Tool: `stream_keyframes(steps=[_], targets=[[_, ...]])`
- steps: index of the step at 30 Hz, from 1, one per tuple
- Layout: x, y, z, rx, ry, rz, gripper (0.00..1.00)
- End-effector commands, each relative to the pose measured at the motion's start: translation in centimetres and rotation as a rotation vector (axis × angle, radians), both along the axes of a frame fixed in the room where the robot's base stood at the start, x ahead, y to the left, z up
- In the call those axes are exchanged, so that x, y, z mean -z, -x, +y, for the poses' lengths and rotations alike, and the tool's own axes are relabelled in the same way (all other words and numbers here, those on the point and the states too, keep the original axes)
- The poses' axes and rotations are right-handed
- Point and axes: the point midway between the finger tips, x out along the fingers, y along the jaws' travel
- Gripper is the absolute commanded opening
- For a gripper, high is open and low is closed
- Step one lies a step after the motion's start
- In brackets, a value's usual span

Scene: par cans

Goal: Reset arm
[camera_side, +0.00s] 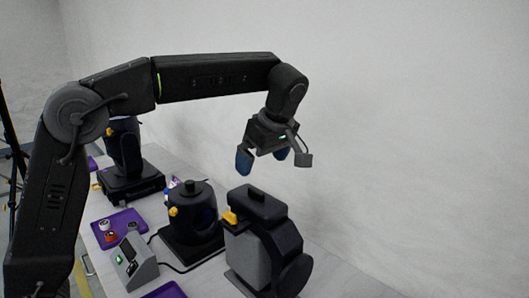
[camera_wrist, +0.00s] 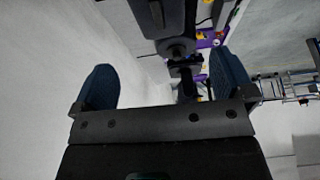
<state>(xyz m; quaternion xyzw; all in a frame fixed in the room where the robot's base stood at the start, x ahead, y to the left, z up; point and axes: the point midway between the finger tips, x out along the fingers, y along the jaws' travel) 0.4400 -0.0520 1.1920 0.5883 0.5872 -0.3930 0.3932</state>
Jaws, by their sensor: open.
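My gripper (camera_side: 262,160) hangs from the raised arm in the side view, with its two blue fingers spread apart. Nothing is between the fingers. It is in the air above the dark machines on the table, with clear space beneath it. In the wrist view, my gripper (camera_wrist: 163,90) shows one blue finger at each side and a wide gap between them. Dark equipment lies beyond the gap.
A black-and-grey machine (camera_side: 262,235) stands nearest below the gripper. A round black machine (camera_side: 192,220) with a yellow part stands left of it. A purple tray (camera_side: 133,217) holds small items. A grey control box (camera_side: 134,262) sits in front. White wall behind.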

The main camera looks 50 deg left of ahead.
Motion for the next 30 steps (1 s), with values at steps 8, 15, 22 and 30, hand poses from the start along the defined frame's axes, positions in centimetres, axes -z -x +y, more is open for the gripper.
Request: stream_keyframes(steps=[8,15,22,30], targets=[[-1.5,0.0,-0.6,0.001,0.0,0.001,1.0],[-2.4,3.2,0.1,0.211,0.052,0.018,1.0],[-1.6,10.9,0.9,0.718,0.113,0.017,1.0],[2.8,19.5,0.7,1.269,0.045,-0.045,1.0]])
